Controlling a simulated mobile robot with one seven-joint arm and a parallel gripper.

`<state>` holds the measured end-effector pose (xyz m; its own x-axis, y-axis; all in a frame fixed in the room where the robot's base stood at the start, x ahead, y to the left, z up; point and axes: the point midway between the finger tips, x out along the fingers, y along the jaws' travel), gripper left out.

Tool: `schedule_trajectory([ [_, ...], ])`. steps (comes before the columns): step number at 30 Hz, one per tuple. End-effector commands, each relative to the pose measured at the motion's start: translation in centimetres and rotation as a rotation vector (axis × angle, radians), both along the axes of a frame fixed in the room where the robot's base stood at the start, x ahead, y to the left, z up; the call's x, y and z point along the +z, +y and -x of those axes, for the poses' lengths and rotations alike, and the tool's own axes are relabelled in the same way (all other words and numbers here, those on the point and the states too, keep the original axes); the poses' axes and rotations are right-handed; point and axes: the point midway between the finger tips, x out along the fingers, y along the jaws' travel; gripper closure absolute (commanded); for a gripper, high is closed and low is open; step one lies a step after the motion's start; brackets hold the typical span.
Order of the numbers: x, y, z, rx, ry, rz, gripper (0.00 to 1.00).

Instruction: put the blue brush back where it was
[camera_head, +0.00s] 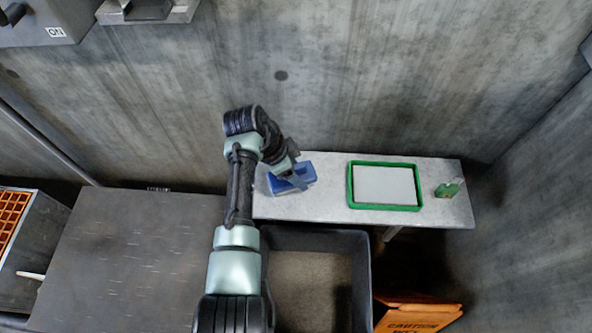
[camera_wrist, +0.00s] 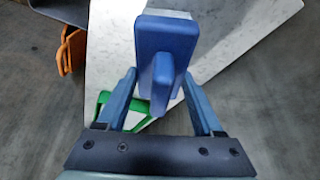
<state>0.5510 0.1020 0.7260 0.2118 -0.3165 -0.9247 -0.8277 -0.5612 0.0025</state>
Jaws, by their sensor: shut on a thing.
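The blue brush (camera_head: 304,171) shows in the head view at the left part of the pale bench, partly covered by my gripper (camera_head: 292,179). In the wrist view the blue brush (camera_wrist: 166,45) has its body pointing away, and its handle lies between the two fingers of my gripper (camera_wrist: 160,82). My gripper is shut on it. A strip of pale grey shows at the brush's far end. Whether the brush touches the bench top is hard to tell.
The pale bench (camera_head: 330,205) stands against the concrete wall. A green-rimmed tray (camera_head: 385,186) lies at its middle right, with a small green object (camera_head: 449,188) beyond it. A dark open bin (camera_head: 362,262) and an orange caution sign (camera_head: 418,312) stand in front.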

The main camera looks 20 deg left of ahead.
Motion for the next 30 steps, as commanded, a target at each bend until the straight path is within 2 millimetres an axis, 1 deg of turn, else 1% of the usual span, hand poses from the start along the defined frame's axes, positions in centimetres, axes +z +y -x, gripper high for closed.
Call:
schedule_trajectory([
  [4, 0.1, 0.0, -0.1, -0.001, -0.002, 0.000, 0.84],
  [8, -0.3, 0.0, 0.0, 0.000, -0.001, 0.000, 0.84],
  [9, -0.2, 0.0, 0.0, 0.000, 0.000, 0.000, 0.26],
  [13, -0.2, 0.0, 0.0, 0.000, 0.000, 0.000, 0.03],
  [14, -0.2, 0.0, 0.0, 0.000, 0.000, 0.000, 0.02],
  [23, 0.0, 0.0, 0.0, 0.000, 0.000, 0.000, 0.02],
  [26, 0.8, 0.2, 0.1, 0.001, -0.002, 0.000, 0.02],
  [29, 2.5, 0.7, 0.4, 0.001, -0.003, 0.001, 0.02],
  [30, 3.3, 1.0, 0.6, 0.002, -0.004, 0.000, 0.02],
])
